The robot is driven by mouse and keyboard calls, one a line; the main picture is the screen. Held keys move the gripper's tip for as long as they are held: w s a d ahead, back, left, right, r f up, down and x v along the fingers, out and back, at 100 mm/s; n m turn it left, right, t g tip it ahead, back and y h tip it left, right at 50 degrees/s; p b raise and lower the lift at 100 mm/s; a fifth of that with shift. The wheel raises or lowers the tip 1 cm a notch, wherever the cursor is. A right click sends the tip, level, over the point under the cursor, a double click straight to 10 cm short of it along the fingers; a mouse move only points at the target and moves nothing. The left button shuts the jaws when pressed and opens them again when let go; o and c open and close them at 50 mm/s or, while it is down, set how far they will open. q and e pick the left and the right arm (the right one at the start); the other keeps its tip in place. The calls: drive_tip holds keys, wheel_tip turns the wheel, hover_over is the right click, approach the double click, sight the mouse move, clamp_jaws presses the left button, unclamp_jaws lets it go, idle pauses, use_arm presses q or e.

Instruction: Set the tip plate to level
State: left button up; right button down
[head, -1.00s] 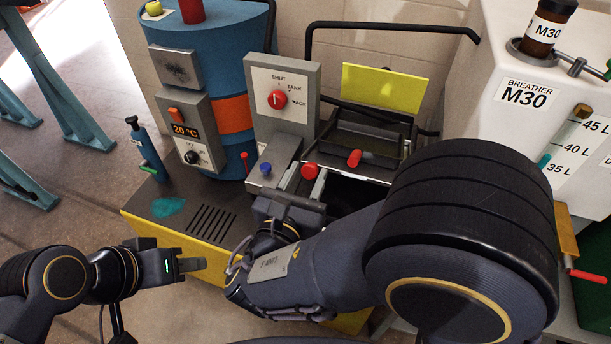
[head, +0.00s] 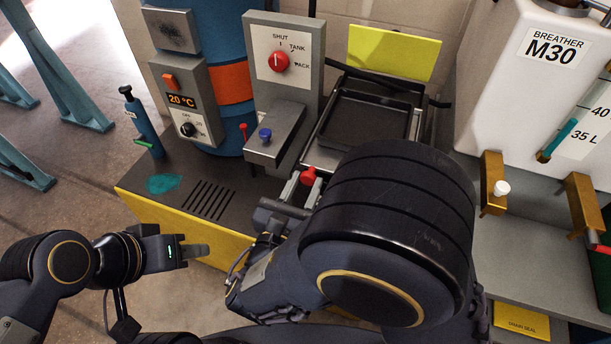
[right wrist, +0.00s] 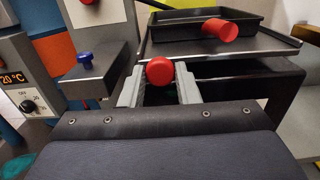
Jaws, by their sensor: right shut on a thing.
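The tip plate (right wrist: 262,51) carries a black tray (head: 372,117) and has a red cylindrical handle (right wrist: 220,29) at its front edge. In the head view my right arm hides that handle. I cannot tell the plate's exact tilt. A red ball knob (head: 308,176) stands in front of the plate and also shows in the right wrist view (right wrist: 159,71). My right gripper (head: 299,188) is shut on this knob, a finger on each side. My left gripper (head: 197,251) hangs apart, in front of the yellow-edged base; its finger gap is not clear.
A grey post with a red selector dial (head: 278,62) and a blue knob (head: 265,134) stand left of the plate. A yellow panel (head: 394,52) is behind the tray. A white M30 tank (head: 520,90) and brass brackets (head: 493,183) are at the right.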

use_arm(q)
drive_tip(key=shift+f, duration=0.25)
use_arm(e)
drive_tip(key=shift+f, duration=0.85)
drive_tip(key=c, duration=1.1)
unclamp_jaws()
drive_tip(key=shift+r, duration=0.1)
